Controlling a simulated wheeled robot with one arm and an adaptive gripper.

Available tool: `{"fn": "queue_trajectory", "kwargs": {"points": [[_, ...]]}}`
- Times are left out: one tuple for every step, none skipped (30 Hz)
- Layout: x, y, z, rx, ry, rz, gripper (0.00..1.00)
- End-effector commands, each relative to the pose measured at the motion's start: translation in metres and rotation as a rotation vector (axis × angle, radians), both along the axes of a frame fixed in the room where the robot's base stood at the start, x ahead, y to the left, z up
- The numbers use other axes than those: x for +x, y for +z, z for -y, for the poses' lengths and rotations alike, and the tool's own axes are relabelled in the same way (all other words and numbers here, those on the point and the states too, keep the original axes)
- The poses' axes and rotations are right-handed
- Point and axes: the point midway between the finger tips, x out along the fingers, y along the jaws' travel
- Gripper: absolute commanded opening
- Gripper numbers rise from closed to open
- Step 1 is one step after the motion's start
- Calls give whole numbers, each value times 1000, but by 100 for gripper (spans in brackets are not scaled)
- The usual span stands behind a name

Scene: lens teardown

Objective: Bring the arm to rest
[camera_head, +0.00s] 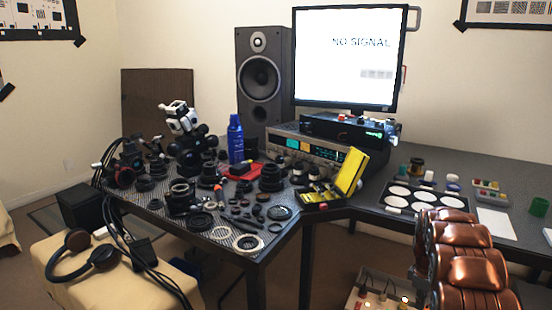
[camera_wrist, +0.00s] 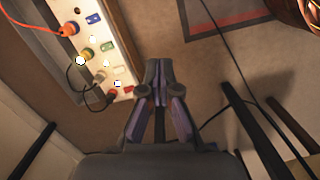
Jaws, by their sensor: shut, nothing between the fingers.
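My gripper (camera_wrist: 158,68) shows in the wrist view, its two fingers together at the tips with nothing between them. It points down over the brown floor, clear of any object. A light-coloured power strip (camera_wrist: 108,48) with coloured plugs lies to the left of the fingers in that view. My gripper does not show in the head view, and I cannot make out my arm there with certainty.
In the head view, the desk (camera_head: 272,246) is crowded with lens parts, with a blue spray can (camera_head: 236,140) and an open yellow case (camera_head: 350,172). The monitor (camera_head: 348,55) stands behind. A glossy brown ribbed shape (camera_head: 470,262) fills the lower right. Dark bars (camera_wrist: 255,130) cross the wrist view.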

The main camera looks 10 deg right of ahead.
Motion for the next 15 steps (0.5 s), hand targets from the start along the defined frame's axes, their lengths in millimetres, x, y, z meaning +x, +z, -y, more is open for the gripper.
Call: {"fn": "queue_trajectory", "kwargs": {"points": [[-2,30,-10,-9,-16,2,0],[-4,40,-15,-10,-29,-1,0],[-7,53,-23,-13,-46,-4,0],[-9,64,-29,-16,-58,-5,0],[-11,76,-34,-19,-72,-3,0],[-14,89,-42,-22,-88,-5,0],[-18,99,-48,-24,-100,-8,0],[-21,109,-54,-26,-114,-8,0],[-24,123,-62,-29,-130,-7,0],[-27,133,-68,-32,-141,-8,0],[-30,143,-73,-34,-153,-8,0],[-35,156,-82,-36,-169,-7,0],[-39,166,-88,-37,-182,-9,0],[-43,174,-94,-38,-194,-9,0],[-47,187,-102,-40,-209,-8,0]]}}
